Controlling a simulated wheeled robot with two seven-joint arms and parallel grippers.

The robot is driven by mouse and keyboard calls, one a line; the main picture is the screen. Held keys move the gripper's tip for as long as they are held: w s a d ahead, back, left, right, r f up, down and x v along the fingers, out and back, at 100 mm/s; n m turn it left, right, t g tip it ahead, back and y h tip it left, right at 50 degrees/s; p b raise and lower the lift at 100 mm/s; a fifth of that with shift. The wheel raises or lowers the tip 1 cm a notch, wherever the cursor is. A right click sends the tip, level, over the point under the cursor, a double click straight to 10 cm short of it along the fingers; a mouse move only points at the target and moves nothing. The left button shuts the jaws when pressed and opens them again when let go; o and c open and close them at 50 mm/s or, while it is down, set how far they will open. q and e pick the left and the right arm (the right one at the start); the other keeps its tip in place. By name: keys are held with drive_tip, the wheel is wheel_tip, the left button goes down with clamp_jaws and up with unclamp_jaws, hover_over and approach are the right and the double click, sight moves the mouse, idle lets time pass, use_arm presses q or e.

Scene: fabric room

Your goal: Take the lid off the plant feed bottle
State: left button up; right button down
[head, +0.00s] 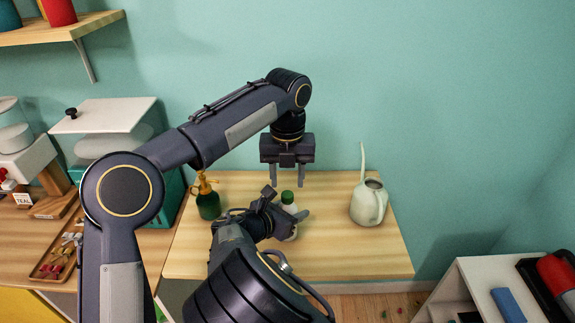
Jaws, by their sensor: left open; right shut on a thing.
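The plant feed bottle (290,208) is a small white bottle with a green lid (287,197), standing on the wooden table. My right gripper (287,215) reaches in from the front and is shut on the bottle's body; its wrist hides part of the bottle. My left gripper (287,175) points straight down above the lid. Its fingers are open and apart, with nothing between them. The lid sits on top of the bottle, a little below the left fingertips.
A green spray bottle with a yellow head (208,203) stands left of the bottle. A pale watering can (369,202) stands to the right. The table (345,255) is clear at its front right. A tray of small tools (58,257) lies on the left counter.

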sight(287, 194)
use_arm(q)
drive_tip(key=shift+f, duration=2.05)
drive_tip(key=shift+c, duration=0.4)
clamp_jaws()
drive_tip(key=n, duration=0.3)
drive_tip(key=shift+o, duration=0.9)
unclamp_jaws()
